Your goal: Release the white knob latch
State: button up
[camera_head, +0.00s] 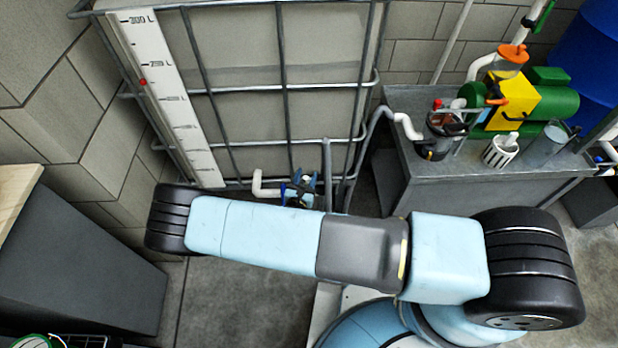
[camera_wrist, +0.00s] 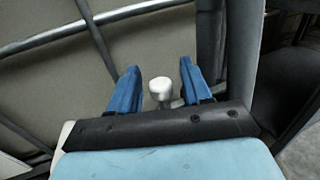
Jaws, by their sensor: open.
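The white knob (camera_wrist: 160,90) shows in the wrist view between the two blue fingers of my gripper (camera_wrist: 159,84). The fingers are open, with a gap on each side of the knob. Its stem runs down behind the dark edge of my gripper, so its base is hidden. In the head view my gripper (camera_head: 298,192) is small and partly hidden behind my arm, low in front of the caged tank. The knob cannot be made out in the head view.
The caged tank (camera_head: 322,112) with a litre scale (camera_head: 165,98) stands behind my gripper. A white pipe (camera_head: 262,186) is just left of it. A grey bench (camera_head: 425,102) with a yellow and green pump (camera_head: 515,100) stands right. A dark cabinet (camera_head: 75,265) is at left.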

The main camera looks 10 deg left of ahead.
grip_shut()
dwell(0.3)
